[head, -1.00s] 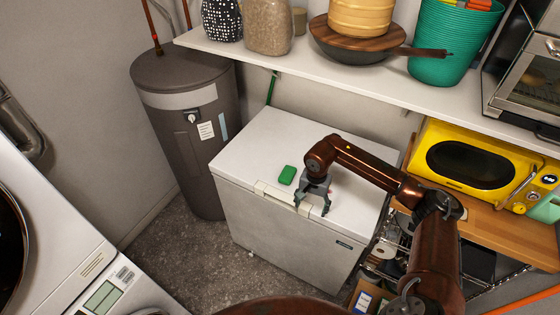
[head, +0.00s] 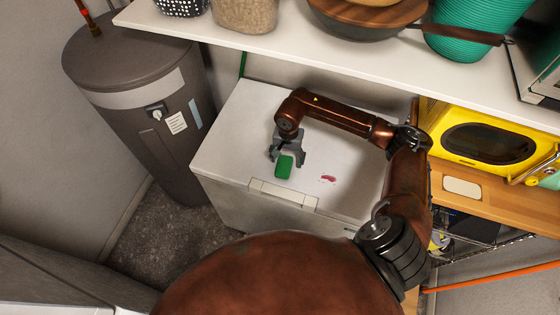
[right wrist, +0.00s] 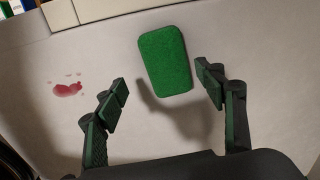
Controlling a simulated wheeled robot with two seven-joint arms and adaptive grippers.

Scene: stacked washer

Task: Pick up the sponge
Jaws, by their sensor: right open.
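The green sponge (head: 284,166) lies flat on the white lid of the chest freezer (head: 240,130), just behind the freezer's handle. My right gripper (head: 287,157) is over the lid at the sponge's far side, fingers pointing down. In the right wrist view the sponge (right wrist: 165,60) lies beyond and between the two open fingertips (right wrist: 163,80), nearer the right finger. The gripper holds nothing, and a shadow falls on the lid under it. My left gripper is in neither view.
A red stain (head: 328,179) marks the lid to the right of the sponge. A shelf (head: 330,65) with a pan (head: 360,25) overhangs the back. A grey tank (head: 150,100) stands left, a yellow microwave (head: 490,143) right.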

